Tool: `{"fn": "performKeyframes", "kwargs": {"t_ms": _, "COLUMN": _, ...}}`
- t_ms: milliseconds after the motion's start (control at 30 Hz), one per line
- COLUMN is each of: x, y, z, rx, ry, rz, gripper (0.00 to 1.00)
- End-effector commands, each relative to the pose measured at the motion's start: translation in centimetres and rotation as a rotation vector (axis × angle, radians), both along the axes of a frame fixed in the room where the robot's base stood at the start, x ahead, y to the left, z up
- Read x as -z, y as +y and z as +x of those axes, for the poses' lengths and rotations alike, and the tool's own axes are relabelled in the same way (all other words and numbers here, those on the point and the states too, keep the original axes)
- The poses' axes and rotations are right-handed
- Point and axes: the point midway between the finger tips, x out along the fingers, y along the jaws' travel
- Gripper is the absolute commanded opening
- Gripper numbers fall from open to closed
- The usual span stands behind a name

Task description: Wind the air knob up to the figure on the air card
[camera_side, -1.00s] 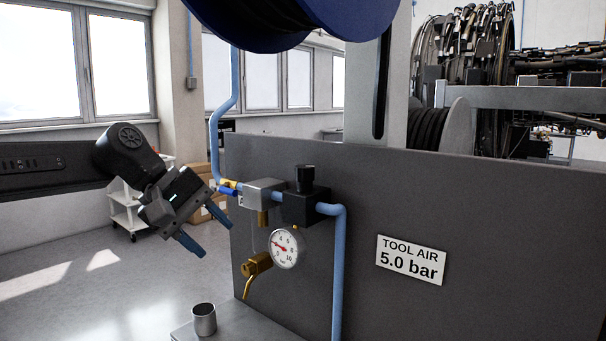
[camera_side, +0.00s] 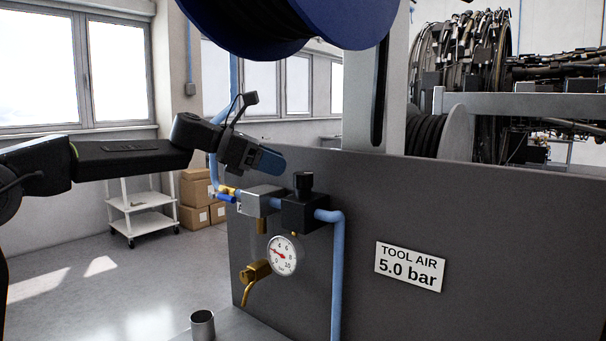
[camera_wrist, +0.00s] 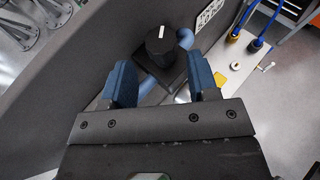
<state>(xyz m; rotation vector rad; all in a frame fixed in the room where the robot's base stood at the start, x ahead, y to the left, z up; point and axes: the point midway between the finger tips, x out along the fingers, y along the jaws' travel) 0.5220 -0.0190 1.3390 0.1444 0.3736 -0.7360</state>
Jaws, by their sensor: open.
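The black air knob (camera_side: 303,184) stands upright on top of the black regulator block (camera_side: 303,212) on the grey panel. In the wrist view the knob (camera_wrist: 160,40) has a white mark on its top and shows beyond the fingertips, in line with the gap between them. The round gauge (camera_side: 283,255) below has a red needle, pointing left near the low figures; its exact reading is too small to tell. The air card (camera_side: 409,266) reads "TOOL AIR 5.0 bar". My gripper (camera_side: 280,162) is open and empty, up and left of the knob, its blue fingers (camera_wrist: 163,84) apart.
Blue hose (camera_side: 338,275) runs down from the regulator's right. A silver filter block (camera_side: 260,200) and blue-handled valve (camera_side: 226,198) lie to its left, close under my gripper. A blue reel (camera_side: 290,25) hangs above. A metal cup (camera_side: 202,324) stands at the lower front.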

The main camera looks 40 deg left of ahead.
Motion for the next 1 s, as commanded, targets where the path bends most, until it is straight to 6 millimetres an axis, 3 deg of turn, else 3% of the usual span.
{"fn": "performKeyframes", "kwargs": {"t_ms": 300, "x": 2.1, "y": -3.3, "z": 3.6, "rx": 0.002, "ry": 0.001, "rz": 0.0, "gripper": 0.54}}
{"fn": "performKeyframes", "kwargs": {"t_ms": 767, "x": 2.5, "y": -4.1, "z": 4.3, "rx": -0.001, "ry": -0.001, "rz": 0.001, "gripper": 0.54}}
{"fn": "performKeyframes", "kwargs": {"t_ms": 1000, "x": 2.5, "y": -4.0, "z": 4.3, "rx": 0.0, "ry": -0.002, "rz": 0.002, "gripper": 0.31}}
